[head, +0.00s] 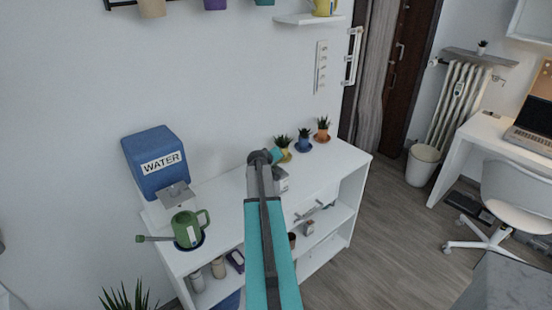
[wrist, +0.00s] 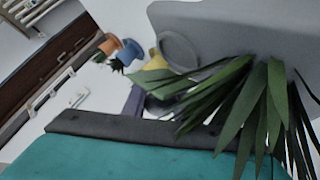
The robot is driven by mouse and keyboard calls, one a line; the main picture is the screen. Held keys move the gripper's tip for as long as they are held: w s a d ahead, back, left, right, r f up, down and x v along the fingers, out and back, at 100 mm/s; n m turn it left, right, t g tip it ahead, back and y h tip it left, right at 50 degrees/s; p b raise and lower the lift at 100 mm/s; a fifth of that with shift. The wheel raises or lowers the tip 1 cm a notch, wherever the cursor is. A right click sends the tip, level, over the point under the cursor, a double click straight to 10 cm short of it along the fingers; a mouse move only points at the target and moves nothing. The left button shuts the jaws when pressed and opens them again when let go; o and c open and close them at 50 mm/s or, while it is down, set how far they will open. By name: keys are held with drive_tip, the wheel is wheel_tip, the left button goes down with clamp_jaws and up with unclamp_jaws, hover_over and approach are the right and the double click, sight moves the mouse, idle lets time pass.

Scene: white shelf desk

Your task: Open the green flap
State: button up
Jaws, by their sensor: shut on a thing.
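I cannot make out a green flap in either view. My gripper (head: 277,157) is over the back of the white desk top, at the end of my teal arm, close to the small potted plants. In the wrist view long green leaves (wrist: 245,95) hang very close to the camera, over a dark grey edge and a teal surface. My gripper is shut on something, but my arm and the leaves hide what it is. Behind the leaves is a round grey saucer (wrist: 180,50).
Small plants in a yellow pot (wrist: 155,60), a blue pot (head: 304,146) and an orange pot (head: 323,136) stand along the wall. A blue water dispenser (head: 155,162) and green watering can (head: 188,232) stand at the left. The white desk (head: 222,205) has bare top between them.

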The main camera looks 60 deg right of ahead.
idle(0.3)
drive_tip(key=o, duration=1.1)
drive_tip(key=shift+a, duration=0.1)
drive_tip(key=shift+b+v, duration=1.9)
drive_tip(key=shift+v, duration=4.95)
